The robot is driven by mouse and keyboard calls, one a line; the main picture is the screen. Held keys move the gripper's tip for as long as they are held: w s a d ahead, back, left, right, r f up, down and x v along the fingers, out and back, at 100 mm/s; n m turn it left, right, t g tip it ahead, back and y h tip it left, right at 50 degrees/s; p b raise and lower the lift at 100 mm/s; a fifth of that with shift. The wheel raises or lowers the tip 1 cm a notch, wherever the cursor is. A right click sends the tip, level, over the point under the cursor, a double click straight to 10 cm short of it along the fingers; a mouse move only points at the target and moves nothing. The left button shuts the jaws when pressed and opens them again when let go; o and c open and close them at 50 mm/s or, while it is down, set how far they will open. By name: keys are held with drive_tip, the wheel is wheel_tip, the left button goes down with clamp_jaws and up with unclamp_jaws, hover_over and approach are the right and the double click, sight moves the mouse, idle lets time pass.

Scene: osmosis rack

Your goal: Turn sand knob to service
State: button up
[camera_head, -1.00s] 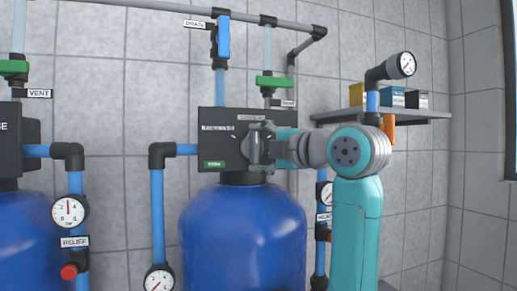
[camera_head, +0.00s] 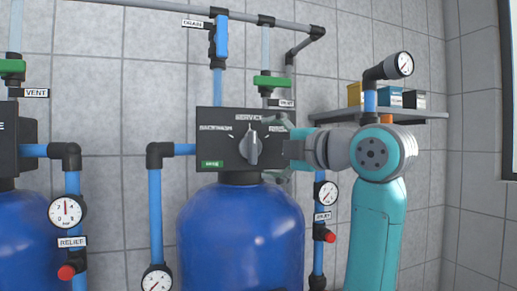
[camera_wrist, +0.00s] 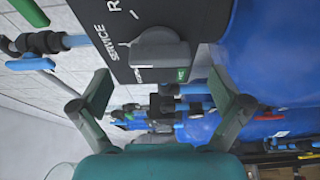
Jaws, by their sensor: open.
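The sand knob (camera_head: 250,146) is a grey dial with a raised grip on a black control box (camera_head: 212,147) atop a blue tank. Its grip stands about upright, in line with the SERVICE label (camera_head: 248,118) above it. The knob also shows in the wrist view (camera_wrist: 158,52), its grip lying along the line to the SERVICE label (camera_wrist: 105,45). My gripper (camera_head: 281,149) is open and empty, to the right of the knob and apart from it. In the wrist view, its spread fingers (camera_wrist: 160,94) show with the knob beyond them.
The blue tank (camera_head: 240,235) stands below the box. A pressure gauge (camera_head: 328,193) and red valve (camera_head: 330,237) are close right of it. A shelf (camera_head: 425,115) with boxes is at the right. Pipes and a green-handled valve (camera_head: 273,82) are above.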

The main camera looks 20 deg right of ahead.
drive_tip(key=v, duration=0.8)
drive_tip(key=shift+s, duration=0.1)
